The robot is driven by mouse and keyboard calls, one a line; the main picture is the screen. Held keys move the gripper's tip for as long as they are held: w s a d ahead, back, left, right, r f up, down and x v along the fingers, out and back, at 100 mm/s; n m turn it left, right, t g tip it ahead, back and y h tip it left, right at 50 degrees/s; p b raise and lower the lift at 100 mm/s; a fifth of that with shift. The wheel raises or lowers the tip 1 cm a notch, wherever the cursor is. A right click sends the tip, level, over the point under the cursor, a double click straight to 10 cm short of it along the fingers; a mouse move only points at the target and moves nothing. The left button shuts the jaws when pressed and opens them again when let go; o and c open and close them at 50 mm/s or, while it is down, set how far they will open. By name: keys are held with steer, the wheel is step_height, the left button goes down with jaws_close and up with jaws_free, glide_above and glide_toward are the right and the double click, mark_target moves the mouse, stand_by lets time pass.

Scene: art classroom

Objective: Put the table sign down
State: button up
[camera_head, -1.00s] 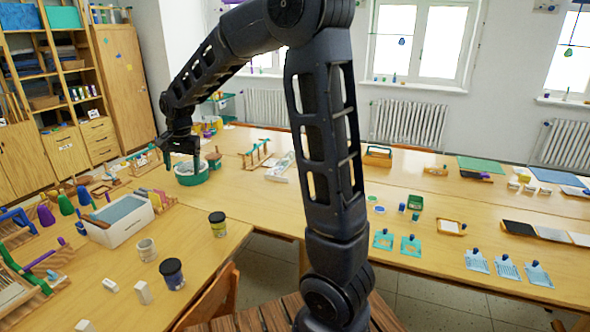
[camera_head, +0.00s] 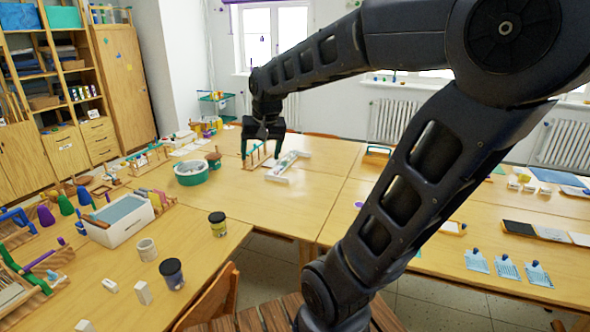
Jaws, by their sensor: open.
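My gripper (camera_head: 263,153) is at the far end of my outstretched arm, pointing down over the back part of the table (camera_head: 318,203). Its two dark fingers are apart, and I see nothing held between them. I cannot make out with certainty which thing is the table sign. A small wooden rack with teal parts (camera_head: 251,161) stands right at the fingers, partly hidden by them; I cannot tell whether they touch it. A long white tray (camera_head: 283,168) lies just to the right of the gripper.
A teal round tub (camera_head: 191,173) and a small brown-topped stand (camera_head: 213,158) are left of the gripper. A white box (camera_head: 121,220), jars and wooden racks crowd the left table. Bare tabletop lies in front of the white tray. My arm covers much of the right table.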

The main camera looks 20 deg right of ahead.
steer(key=s+d+f+n, duration=0.1)
steer(key=s+d, duration=0.2)
steer(key=s, duration=0.2)
steer(key=s+d+f+t, duration=0.1)
steer(key=s+d, duration=0.2)
steer(key=s, duration=0.2)
steer(key=shift+s+n+h, duration=0.25)
steer(key=shift+n+h, duration=0.15)
